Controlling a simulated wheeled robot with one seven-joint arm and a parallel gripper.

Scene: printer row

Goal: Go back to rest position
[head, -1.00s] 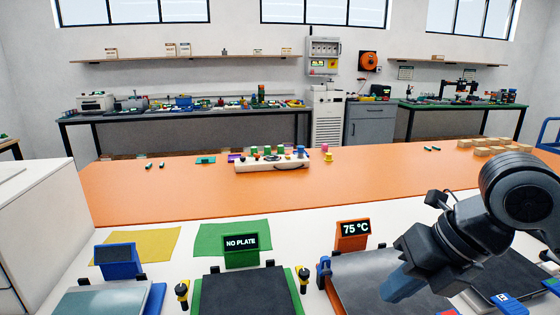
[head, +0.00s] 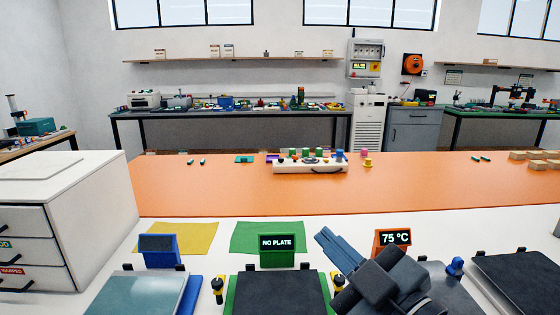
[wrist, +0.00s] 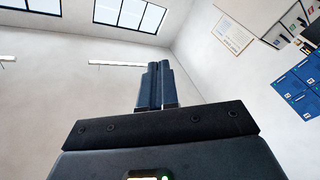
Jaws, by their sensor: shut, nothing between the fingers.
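My gripper (head: 327,240) is in front of the orange-framed printer with the 75 °C display (head: 393,238) in the head view. Its blue-grey fingers point up and to the left. In the wrist view my gripper (wrist: 157,68) has its two fingers side by side, shut and empty, aimed at the upper wall and windows. The arm hides part of the orange-framed printer and its dark plate (head: 452,290). My gripper appears raised above the printer row; I cannot tell its exact height.
A green printer with a NO PLATE display (head: 277,242) and a blue printer (head: 158,248) stand to the left. A white drawer cabinet (head: 75,225) is at far left. An orange table (head: 230,190) beyond holds a white tray (head: 310,167).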

